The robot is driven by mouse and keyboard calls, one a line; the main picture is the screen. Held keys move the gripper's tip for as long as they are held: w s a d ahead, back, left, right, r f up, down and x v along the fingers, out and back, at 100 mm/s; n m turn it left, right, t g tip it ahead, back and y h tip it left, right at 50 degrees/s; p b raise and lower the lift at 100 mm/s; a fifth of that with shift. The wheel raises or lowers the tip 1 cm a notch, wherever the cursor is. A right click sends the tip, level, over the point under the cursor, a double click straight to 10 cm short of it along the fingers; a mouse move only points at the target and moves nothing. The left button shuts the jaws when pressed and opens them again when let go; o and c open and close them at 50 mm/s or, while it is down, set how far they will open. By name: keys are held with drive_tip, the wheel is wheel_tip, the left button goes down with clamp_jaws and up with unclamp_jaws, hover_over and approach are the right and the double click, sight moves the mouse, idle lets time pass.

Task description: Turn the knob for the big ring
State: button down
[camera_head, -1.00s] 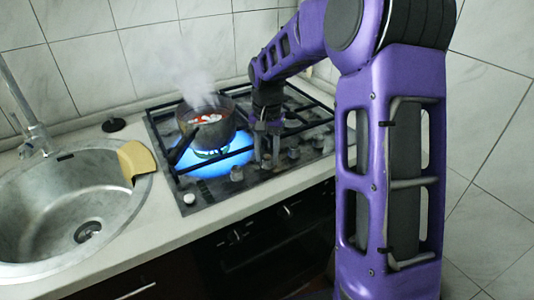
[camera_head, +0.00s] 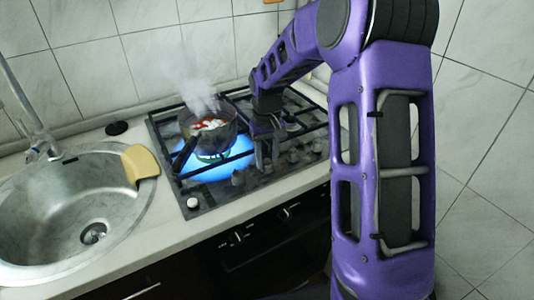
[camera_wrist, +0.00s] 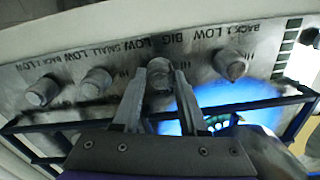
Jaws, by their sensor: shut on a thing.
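The stove's grey control knobs line its front edge. In the wrist view the knob beneath the BIG label (camera_wrist: 160,74) sits between the two fingers of my gripper (camera_wrist: 160,88), which is shut on it. The fingers hide the knob's sides, and its pointer mark cannot be made out. In the head view my gripper (camera_head: 267,152) reaches down to the knob row, where the held knob is hard to pick out. A steaming pot (camera_head: 212,138) with red and white contents stands over a bright blue flame (camera_head: 215,163) on the left.
A dark grate (camera_head: 190,184) runs behind the knobs. The sink (camera_head: 75,205) and a yellow sponge (camera_head: 140,163) are to the left.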

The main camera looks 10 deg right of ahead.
drive_tip(key=n+p, duration=0.3)
drive_tip(key=n, duration=0.3)
drive_tip(key=shift+r, duration=0.15)
drive_tip(key=n+p, duration=0.2)
drive_tip(key=n, duration=0.3)
drive_tip(key=shift+n+p, duration=0.3)
drive_tip(key=shift+n, duration=0.1)
drive_tip(key=shift+c, duration=2.2)
unclamp_jaws()
wheel_tip(320, 180, up, 17)
drive_tip(key=shift+p, duration=0.35)
